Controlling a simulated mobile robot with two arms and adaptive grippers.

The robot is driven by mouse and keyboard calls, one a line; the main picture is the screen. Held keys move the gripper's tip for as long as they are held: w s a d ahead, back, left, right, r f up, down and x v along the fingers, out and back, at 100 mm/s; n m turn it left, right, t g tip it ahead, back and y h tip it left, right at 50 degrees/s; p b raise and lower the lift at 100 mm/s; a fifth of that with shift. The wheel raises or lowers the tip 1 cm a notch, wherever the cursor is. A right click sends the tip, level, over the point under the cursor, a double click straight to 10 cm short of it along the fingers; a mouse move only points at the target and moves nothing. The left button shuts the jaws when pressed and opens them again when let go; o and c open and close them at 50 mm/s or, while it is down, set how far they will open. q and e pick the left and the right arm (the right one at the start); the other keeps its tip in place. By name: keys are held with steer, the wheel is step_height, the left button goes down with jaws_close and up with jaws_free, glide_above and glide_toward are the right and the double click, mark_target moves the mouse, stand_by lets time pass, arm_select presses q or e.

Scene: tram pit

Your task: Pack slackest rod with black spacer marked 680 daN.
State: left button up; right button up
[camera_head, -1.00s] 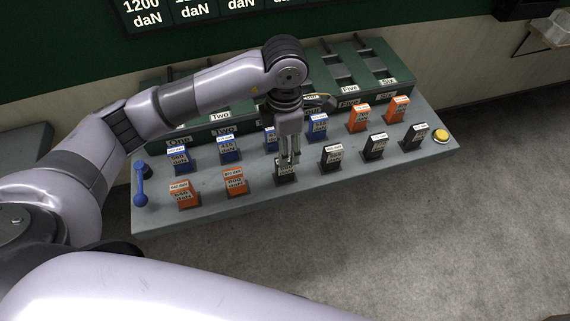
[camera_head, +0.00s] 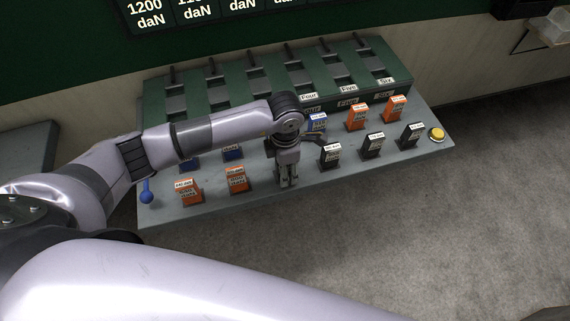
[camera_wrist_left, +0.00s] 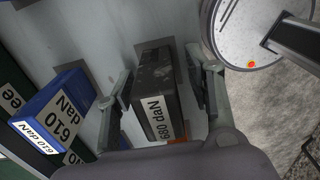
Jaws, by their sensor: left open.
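The black spacer marked 680 daN (camera_wrist_left: 154,82) stands between the two fingers of my left gripper (camera_wrist_left: 160,66) in the left wrist view. The fingers are open, one on each side, with a visible gap at least on the left. In the head view my left gripper (camera_head: 287,182) points down over the front row and hides that spacer. The green rack (camera_head: 158,101) behind has several slots with dark rods at the back; Four, Five and Six labels show, the others are behind my arm. Which rod is slackest I cannot tell. My right gripper is not in view.
Black spacers (camera_head: 330,155) stand to the right and orange ones (camera_head: 237,180) to the left on the grey bench (camera_head: 215,197). A blue 610 daN spacer (camera_wrist_left: 50,115) is close by. A yellow button (camera_head: 437,134) and a blue handle (camera_head: 147,192) sit at the ends.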

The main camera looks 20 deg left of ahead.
arm_select(q)
steer(key=shift+c, duration=0.2)
jaws_close()
stand_by(0.3)
